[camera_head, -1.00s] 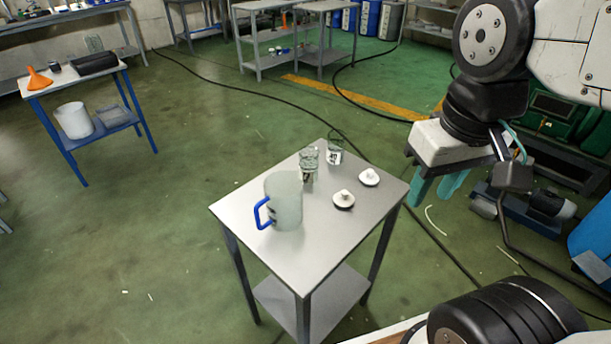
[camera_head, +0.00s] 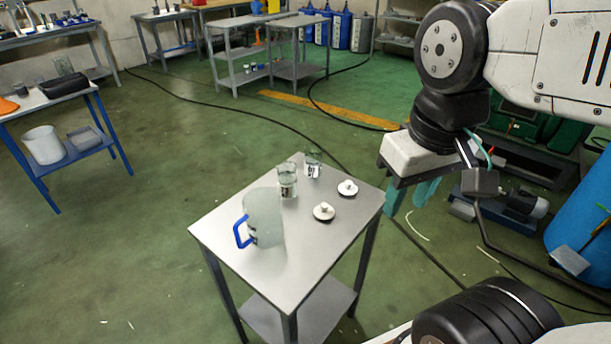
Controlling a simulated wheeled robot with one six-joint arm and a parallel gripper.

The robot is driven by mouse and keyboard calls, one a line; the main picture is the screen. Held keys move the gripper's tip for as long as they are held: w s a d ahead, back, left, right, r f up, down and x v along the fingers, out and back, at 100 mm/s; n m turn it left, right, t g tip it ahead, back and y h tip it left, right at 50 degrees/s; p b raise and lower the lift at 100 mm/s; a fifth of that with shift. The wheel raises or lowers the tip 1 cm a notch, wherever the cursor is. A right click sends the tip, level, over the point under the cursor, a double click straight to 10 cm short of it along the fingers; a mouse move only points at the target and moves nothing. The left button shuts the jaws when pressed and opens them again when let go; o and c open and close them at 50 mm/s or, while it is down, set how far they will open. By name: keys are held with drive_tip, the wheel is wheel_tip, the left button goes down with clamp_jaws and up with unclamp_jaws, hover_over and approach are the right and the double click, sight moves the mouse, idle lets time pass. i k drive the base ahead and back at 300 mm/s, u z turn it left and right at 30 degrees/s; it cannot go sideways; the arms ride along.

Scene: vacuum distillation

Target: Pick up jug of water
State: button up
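The jug of water (camera_head: 265,217) is a translucent, pale jug with a blue handle on its left side. It stands upright near the front left part of a small grey metal table (camera_head: 305,255). How much water it holds is hard to tell. My gripper (camera_head: 410,195), with teal fingers pointing down, hangs to the right of the table, well apart from the jug. A gap shows between the fingers, and nothing is seen between them.
Two glass beakers (camera_head: 287,181) (camera_head: 313,164) stand behind the jug. Two small white-knobbed stoppers (camera_head: 324,211) (camera_head: 347,188) lie to its right. A blue-legged table (camera_head: 98,148) with a white bucket (camera_head: 44,145) stands at left. Green floor around the grey table is mostly clear.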

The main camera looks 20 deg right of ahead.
sight(262, 206)
drive_tip(key=z, duration=2.15)
drive_tip(key=k, duration=1.75)
drive_tip(key=u, duration=1.95)
drive_tip(key=i, duration=0.5)
drive_tip(key=z, duration=0.05)
